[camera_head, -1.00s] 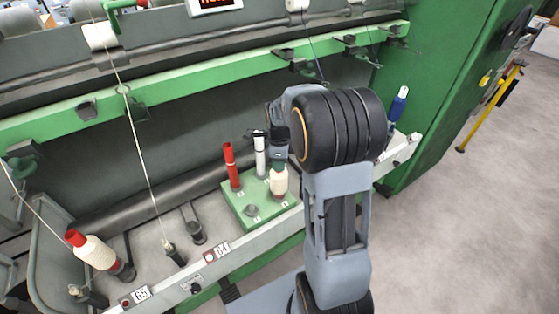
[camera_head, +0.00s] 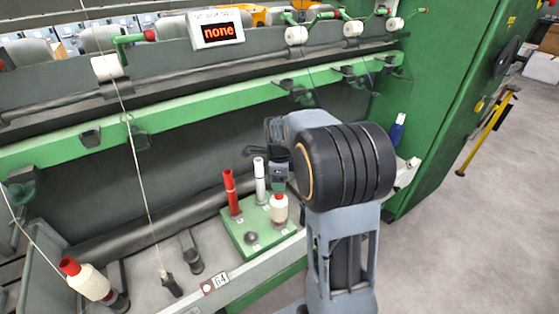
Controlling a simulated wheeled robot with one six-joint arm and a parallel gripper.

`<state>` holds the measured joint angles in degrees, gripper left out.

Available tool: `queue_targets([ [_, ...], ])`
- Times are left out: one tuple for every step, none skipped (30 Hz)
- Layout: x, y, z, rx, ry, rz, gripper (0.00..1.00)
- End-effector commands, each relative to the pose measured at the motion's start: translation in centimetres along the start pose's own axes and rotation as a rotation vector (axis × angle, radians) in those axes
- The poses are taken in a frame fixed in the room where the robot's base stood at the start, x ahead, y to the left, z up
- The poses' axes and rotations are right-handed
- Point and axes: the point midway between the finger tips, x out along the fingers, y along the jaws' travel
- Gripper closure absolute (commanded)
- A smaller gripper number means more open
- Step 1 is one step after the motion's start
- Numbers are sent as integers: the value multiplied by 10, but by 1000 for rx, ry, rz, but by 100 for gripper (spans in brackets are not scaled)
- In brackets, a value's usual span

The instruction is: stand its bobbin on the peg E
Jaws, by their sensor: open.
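A green board (camera_head: 240,242) on the machine's ledge carries several upright pieces. A short dark peg (camera_head: 251,238) at the front bears nothing. The small letters on the board are unreadable, so I cannot tell which place is E. My gripper (camera_head: 279,182) is open and points down right over the cream bobbin. Its fingers partly hide the bobbin's top; I cannot tell whether they touch.
A cream bobbin with a red tip (camera_head: 88,281) leans at the left, with yarn running from it. A blue bobbin (camera_head: 397,131) stands at the ledge's right end. A green rail (camera_head: 190,109) crosses above.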

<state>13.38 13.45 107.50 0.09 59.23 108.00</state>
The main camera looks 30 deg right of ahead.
Motion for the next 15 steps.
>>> queue_targets([
  [-13,-1,0,0,-1,-5,38],
  [-19,-1,0,0,-2,-5,38],
  [-28,-1,0,0,-2,-5,38],
  [-34,-1,0,0,-1,-5,38],
  [-40,-1,0,0,-2,-5,38],
  [-47,0,0,0,-1,-3,38],
  [-53,-1,0,0,-1,-4,38],
  [-58,0,0,0,-1,-4,38],
  [-65,0,0,0,-1,-4,38],
  [-70,0,0,0,-1,-3,38],
  [-74,0,0,0,-1,-4,38],
  [-78,0,0,0,0,-2,38],
  [-82,0,0,0,-1,-2,38],
  [-85,0,0,0,-1,-2,38],
  [-89,0,0,0,0,-1,38],
])
